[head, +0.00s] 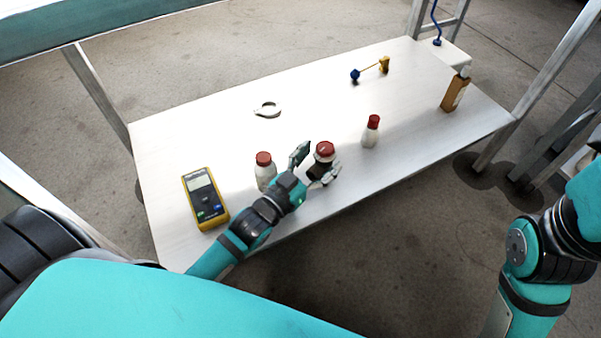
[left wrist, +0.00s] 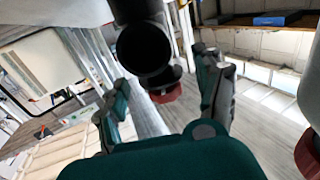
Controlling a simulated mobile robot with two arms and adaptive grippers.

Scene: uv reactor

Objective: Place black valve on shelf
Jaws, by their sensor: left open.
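The black valve with a red top (head: 325,149) stands near the front edge of the white tabletop. My left gripper (head: 317,162) is open, with one finger on each side of the valve; its lower body is partly hidden by the gripper. In the left wrist view, the valve's round black end (left wrist: 145,50) and a bit of red show between the spread fingers (left wrist: 165,98). I cannot tell whether the fingers touch it. My right arm shows at the right edge of the head view, but its gripper is not visible. I cannot make out a separate shelf.
A white red-capped bottle (head: 264,168) stands close left of my left gripper, another (head: 371,132) to its right. A yellow multimeter (head: 205,198) lies at left. A white ring clamp (head: 267,110), a blue-and-yellow part (head: 370,70) and a brown bottle (head: 455,91) are farther off. The tabletop centre (head: 310,95) is clear.

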